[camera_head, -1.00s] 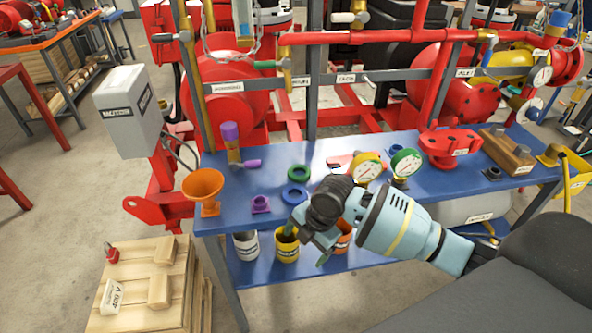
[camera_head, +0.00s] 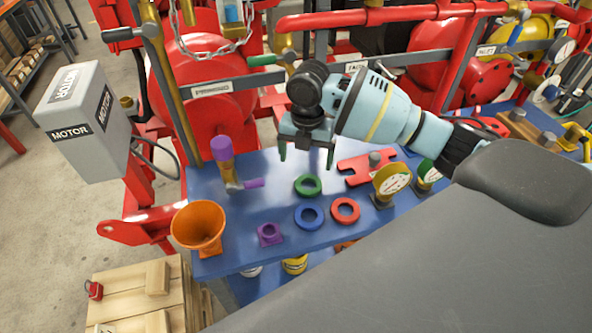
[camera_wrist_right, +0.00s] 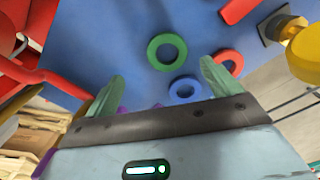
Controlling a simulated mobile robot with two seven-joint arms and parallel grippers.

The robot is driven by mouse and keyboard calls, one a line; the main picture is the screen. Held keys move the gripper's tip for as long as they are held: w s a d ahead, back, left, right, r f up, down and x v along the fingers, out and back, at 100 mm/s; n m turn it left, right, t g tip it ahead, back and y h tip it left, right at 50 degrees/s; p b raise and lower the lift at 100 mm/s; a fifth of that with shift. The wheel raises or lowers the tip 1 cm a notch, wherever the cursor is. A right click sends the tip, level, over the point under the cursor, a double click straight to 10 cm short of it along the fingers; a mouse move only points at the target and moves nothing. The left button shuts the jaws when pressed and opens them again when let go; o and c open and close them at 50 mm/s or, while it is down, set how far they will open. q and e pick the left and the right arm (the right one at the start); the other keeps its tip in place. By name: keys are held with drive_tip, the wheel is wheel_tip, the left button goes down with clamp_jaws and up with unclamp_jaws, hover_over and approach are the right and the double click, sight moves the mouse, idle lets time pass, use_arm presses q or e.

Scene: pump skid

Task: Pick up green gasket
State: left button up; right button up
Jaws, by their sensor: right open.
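The green gasket (camera_head: 308,194) is a flat ring lying on the blue table (camera_head: 275,178). It also shows whole in the right wrist view (camera_wrist_right: 152,53), beyond the fingertips and roughly between their directions. My right gripper (camera_head: 306,158) is above the table, fingers pointing down, just behind and above the green gasket in the head view. Its fingers are apart with nothing between them, and they do not touch the gasket. My left gripper is in neither view.
A blue gasket (camera_head: 299,222) and a red gasket (camera_head: 335,215) lie close in front of the green one. A purple flanged part (camera_head: 269,237), an orange funnel (camera_head: 198,224), a purple-and-brass valve (camera_head: 222,150), a red plate (camera_head: 358,174) and gauges (camera_head: 391,179) stand around. Red pipes run behind.

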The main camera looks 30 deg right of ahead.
sight(309, 184)
drive_tip(key=shift+s+r, duration=0.2)
drive_tip(key=shift+s, duration=0.05)
drive_tip(key=shift+s+f, duration=0.1)
drive_tip(key=shift+f, duration=1.2)
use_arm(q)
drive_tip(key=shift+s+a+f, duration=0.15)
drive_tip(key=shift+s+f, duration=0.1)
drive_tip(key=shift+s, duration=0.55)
use_arm(e)
drive_tip(key=shift+f, duration=0.1)
drive_tip(key=f, duration=0.4)
drive_tip(key=shift+s+d+f, duration=0.1)
drive_tip(key=shift+s+d, duration=0.05)
drive_tip(key=shift+s, duration=0.15)
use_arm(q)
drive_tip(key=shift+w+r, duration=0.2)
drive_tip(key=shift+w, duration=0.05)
use_arm(e)
drive_tip(key=shift+f, duration=0.4)
